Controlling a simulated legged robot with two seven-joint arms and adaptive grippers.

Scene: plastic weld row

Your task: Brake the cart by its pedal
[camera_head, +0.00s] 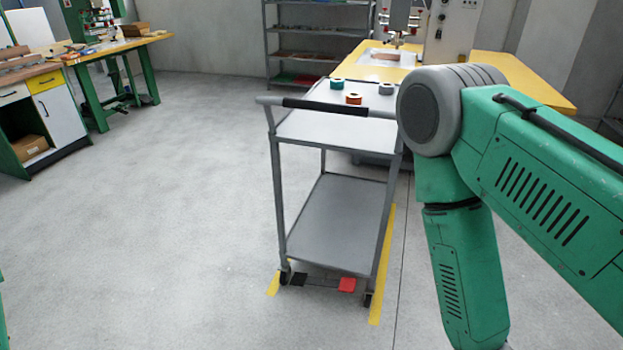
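The cart (333,216) is a grey two-shelf trolley standing upright ahead of me, with a push handle (322,107) that has a black grip along its near top edge. A red pedal (347,285) is low at the near end of the cart, close to the right caster. A dark pedal or plate (299,279) is beside the left caster. My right arm, green and grey, comes in from the right and hides part of the cart's right side. Its gripper is out of the picture. My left gripper is not in view; only a green sliver shows at the left edge.
Yellow floor tape (382,270) runs beside the cart. A yellow table (512,85) with a machine is behind it. Workbenches (100,62) stand at the far left. The floor left of the cart is clear.

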